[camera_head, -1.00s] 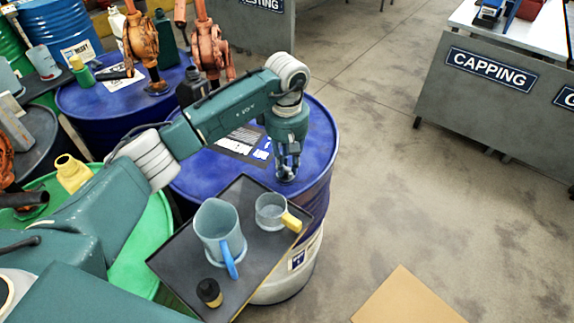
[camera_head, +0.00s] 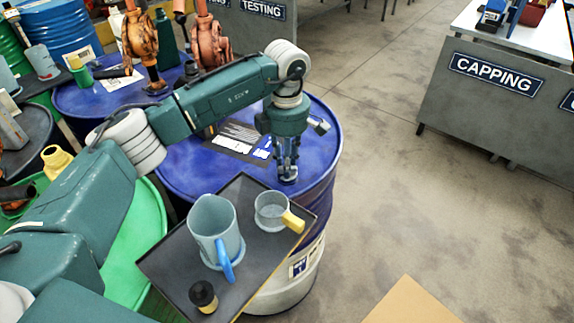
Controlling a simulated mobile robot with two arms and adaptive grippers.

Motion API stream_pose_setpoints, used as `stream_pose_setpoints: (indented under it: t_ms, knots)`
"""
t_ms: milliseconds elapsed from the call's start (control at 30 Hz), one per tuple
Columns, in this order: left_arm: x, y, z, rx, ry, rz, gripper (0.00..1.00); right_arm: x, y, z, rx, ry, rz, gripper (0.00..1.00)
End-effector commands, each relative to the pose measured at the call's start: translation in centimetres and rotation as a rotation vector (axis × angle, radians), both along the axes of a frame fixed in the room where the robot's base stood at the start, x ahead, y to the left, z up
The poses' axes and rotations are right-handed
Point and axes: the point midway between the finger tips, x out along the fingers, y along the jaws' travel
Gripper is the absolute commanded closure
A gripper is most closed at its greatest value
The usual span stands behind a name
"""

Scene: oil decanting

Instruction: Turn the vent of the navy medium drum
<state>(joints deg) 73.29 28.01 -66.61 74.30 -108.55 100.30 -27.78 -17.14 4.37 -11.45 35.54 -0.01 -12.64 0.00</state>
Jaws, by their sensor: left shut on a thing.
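The navy medium drum (camera_head: 322,172) stands in the centre, with a blue top, a white lower part and a label on its side. My left gripper (camera_head: 288,176) points straight down at the drum top near its right front edge. It is shut on the small vent, which is mostly hidden under the fingers. A paper label (camera_head: 238,138) lies on the drum top behind the arm. My right gripper does not show.
A green drum (camera_head: 150,222) stands left. Open floor lies right, before the capping bench (camera_head: 470,110).

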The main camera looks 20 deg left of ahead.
Motion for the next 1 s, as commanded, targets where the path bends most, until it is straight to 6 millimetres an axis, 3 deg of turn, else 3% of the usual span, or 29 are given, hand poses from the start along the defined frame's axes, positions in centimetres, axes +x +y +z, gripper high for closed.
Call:
stream_pose_setpoints:
  t_ms: [500, 1000]
  knots:
    - [0.0, 0.2, 0.2, -0.001, -0.006, 0.421, 1.00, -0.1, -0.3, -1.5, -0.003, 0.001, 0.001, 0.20]
    - [0.0, 0.2, 0.3, -0.002, -0.006, 0.563, 1.00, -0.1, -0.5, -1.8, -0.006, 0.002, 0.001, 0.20]
